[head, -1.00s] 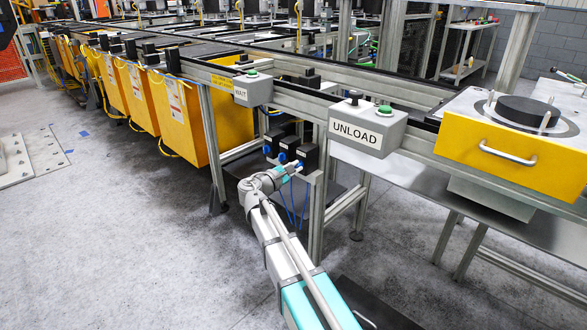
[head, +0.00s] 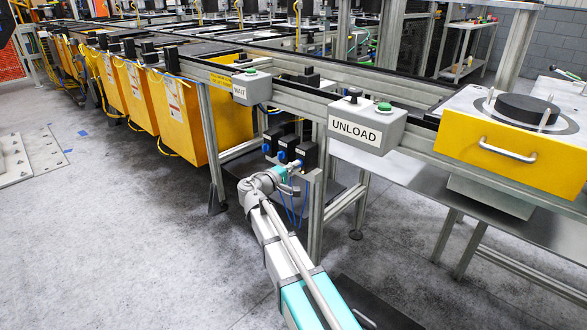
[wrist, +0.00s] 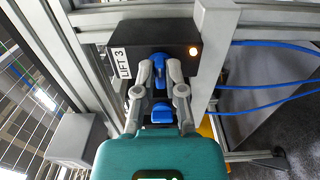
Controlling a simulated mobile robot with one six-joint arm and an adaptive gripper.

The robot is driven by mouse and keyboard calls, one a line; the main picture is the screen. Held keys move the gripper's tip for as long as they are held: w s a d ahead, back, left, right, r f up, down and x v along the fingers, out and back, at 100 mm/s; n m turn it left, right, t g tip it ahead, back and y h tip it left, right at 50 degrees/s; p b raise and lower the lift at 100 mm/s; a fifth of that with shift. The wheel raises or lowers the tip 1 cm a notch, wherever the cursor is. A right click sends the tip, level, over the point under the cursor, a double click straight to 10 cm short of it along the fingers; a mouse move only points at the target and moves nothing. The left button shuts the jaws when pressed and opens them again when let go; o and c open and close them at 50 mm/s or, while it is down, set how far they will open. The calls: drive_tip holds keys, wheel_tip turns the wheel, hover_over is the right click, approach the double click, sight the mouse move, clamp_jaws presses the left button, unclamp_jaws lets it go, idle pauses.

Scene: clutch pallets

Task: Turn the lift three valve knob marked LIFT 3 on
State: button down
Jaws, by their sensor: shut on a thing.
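The LIFT 3 valve box (wrist: 150,35) is a black box with a white LIFT 3 label (wrist: 121,63) and a lit amber-white lamp (wrist: 193,51) in the wrist view. Its blue knob (wrist: 159,68) sits between the fingertips of my gripper (wrist: 160,75), which is shut on it from both sides. The fingers hide parts of the knob. Another blue piece (wrist: 162,113) shows between the finger bases. In the head view my gripper (head: 292,168) reaches the nearest of the black valve boxes (head: 306,155) under the conveyor; the grip itself is too small to judge there.
Blue hoses (wrist: 265,88) run right from the valve area. Aluminium posts (head: 318,195) stand close beside the boxes. A grey UNLOAD button box (head: 368,124) and a WAIT box (head: 252,86) are on the rail above. The floor at left (head: 110,230) is open.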

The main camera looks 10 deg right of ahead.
drive_tip(key=shift+s+d+m, duration=0.15)
drive_tip(key=shift+d+m, duration=0.05)
drive_tip(key=shift+m, duration=0.1)
drive_tip(key=c, duration=0.9)
unclamp_jaws()
drive_tip(key=shift+o, duration=0.9)
drive_tip(key=shift+a, duration=0.1)
drive_tip(key=shift+a, duration=0.1)
drive_tip(key=v, duration=1.1)
drive_tip(key=shift+s+a, duration=0.2)
drive_tip(key=shift+a, duration=0.1)
